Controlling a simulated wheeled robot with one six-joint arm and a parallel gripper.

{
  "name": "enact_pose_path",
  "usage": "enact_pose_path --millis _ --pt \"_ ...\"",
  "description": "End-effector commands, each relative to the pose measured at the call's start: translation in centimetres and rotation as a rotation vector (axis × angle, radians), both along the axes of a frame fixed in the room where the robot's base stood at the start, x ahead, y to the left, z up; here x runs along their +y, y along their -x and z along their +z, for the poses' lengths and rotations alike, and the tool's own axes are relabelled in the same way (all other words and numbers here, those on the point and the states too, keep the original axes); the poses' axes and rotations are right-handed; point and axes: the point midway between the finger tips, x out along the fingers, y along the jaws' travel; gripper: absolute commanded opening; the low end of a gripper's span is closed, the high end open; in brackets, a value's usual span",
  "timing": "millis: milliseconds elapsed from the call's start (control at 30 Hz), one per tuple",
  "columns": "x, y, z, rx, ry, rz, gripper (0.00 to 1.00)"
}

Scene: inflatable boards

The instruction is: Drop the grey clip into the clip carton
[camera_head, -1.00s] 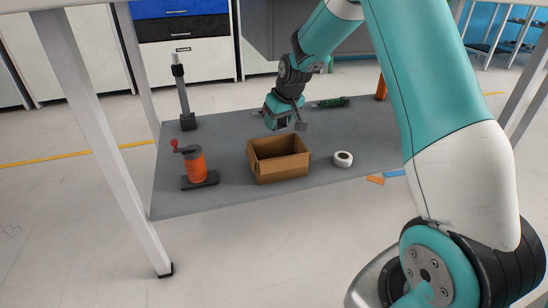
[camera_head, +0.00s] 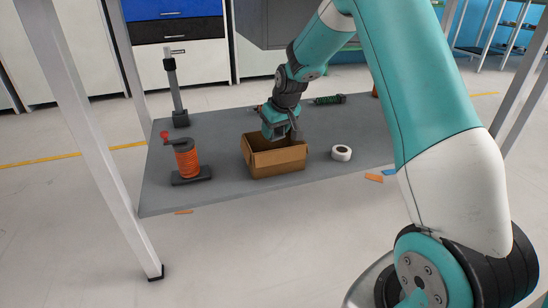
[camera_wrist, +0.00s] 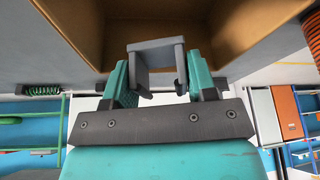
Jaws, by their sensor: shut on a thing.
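The clip carton (camera_head: 276,162) is an open brown box on the grey shelf board. In the head view my gripper (camera_head: 282,134) is at the carton's back side, low over its opening. In the wrist view my gripper (camera_wrist: 158,75) is shut on the grey clip (camera_wrist: 156,54), a U-shaped piece between the fingertips. The clip shows against the carton's brown inside (camera_wrist: 215,25).
An orange spool on a dark stand (camera_head: 188,162) stands left of the carton, with a grey post (camera_head: 177,95) behind it. A white tape roll (camera_head: 341,153) lies to the right. A green coil (camera_head: 329,99) lies at the back.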

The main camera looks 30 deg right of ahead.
Motion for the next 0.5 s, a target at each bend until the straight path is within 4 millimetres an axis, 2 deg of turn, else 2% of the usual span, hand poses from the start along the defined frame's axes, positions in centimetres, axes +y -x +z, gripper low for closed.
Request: enact_pose_path --millis 33,133,167,400,500 --pt "0.02 -0.02 0.04 0.000 0.000 0.000 0.54" --pt "0.04 -0.02 0.04 0.000 0.000 0.000 0.77" --pt "0.04 -0.02 0.04 0.000 0.000 0.001 0.82" --pt "0.06 -0.01 0.07 0.000 0.000 0.001 0.82" --pt "0.04 0.18 0.82 -0.001 0.000 0.001 0.82"
